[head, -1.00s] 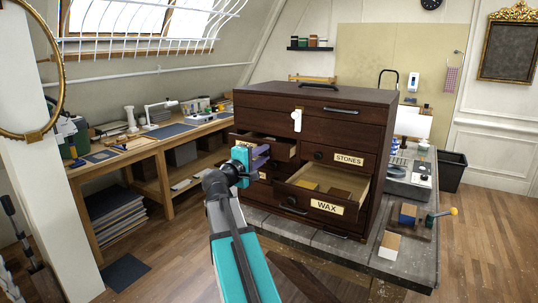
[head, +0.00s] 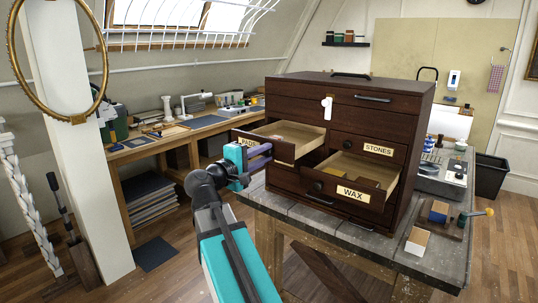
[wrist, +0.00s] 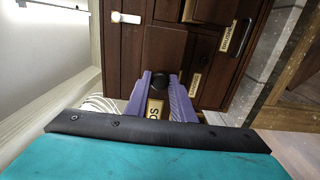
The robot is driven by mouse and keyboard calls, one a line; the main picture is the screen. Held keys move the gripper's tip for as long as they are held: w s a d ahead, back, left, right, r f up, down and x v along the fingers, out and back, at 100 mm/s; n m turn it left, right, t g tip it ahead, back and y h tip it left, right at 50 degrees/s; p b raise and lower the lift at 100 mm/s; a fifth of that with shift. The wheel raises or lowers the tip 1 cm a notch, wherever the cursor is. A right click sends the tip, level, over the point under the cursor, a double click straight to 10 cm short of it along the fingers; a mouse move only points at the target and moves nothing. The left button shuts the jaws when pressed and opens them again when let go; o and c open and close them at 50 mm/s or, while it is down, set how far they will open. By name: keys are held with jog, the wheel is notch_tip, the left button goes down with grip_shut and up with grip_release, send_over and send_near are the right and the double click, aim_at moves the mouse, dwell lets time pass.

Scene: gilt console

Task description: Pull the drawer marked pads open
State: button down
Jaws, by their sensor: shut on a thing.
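The dark wood chest (head: 345,105) stands on a grey bench. The drawer marked pads (head: 290,137) is pulled well out at its left, and the part of its interior that shows looks empty. Its label (head: 249,142) is partly hidden by my gripper. My gripper (head: 268,150) is at this drawer's front. In the wrist view its purple fingers lie on either side of the dark round knob (wrist: 158,82), shut on it. A pale label (wrist: 155,108) shows between the fingers.
The drawer marked wax (head: 354,194) is also open, to the right, with things inside. The drawer marked stones (head: 378,149) above it is shut. A white tag (head: 327,107) hangs on the chest. A pale block (head: 418,240) lies at the bench's front right.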

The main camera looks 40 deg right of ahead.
jog(key=c, duration=1.5)
grip_release()
jog(key=shift+b+v, duration=1.35)
jog(key=shift+v, duration=5.55)
